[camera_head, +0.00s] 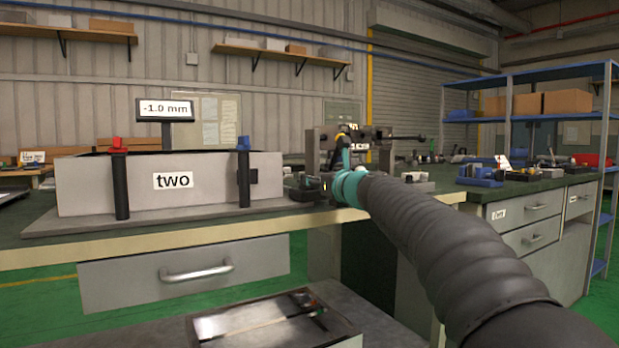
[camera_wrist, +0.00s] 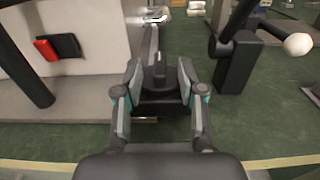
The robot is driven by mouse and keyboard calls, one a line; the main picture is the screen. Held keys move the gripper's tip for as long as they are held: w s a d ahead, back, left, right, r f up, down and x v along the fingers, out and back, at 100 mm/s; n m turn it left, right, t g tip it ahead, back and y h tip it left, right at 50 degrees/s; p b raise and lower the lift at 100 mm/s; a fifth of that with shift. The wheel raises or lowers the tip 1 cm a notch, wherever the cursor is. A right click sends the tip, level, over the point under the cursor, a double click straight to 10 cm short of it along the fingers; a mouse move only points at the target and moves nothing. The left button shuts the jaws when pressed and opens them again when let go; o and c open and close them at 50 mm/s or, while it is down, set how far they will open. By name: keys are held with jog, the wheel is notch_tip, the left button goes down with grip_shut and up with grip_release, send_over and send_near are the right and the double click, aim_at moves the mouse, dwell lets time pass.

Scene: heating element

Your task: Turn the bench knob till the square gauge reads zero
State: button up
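A small display (camera_head: 165,109) on a stand reads "-1.0 mm"; it stands behind a grey box (camera_head: 90,187) labelled "two". In the wrist view, my gripper (camera_wrist: 159,70) is open, with one finger on each side of a dark knob-like part (camera_wrist: 159,83) on the bench. I cannot tell whether the fingers touch it. In the head view my gripper is mostly hidden behind my arm at the bench's right part.
A red-and-black switch (camera_wrist: 57,47) sits on the grey box left of the fingers. A black post (camera_wrist: 238,62) with a white-ball lever (camera_wrist: 297,44) stands at the right. The green bench top (camera_wrist: 75,138) is clear near its front edge. A drawer (camera_head: 185,278) is below.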

jog(key=shift+p+x, duration=0.3)
jog(key=shift+x, duration=1.45)
grip_shut()
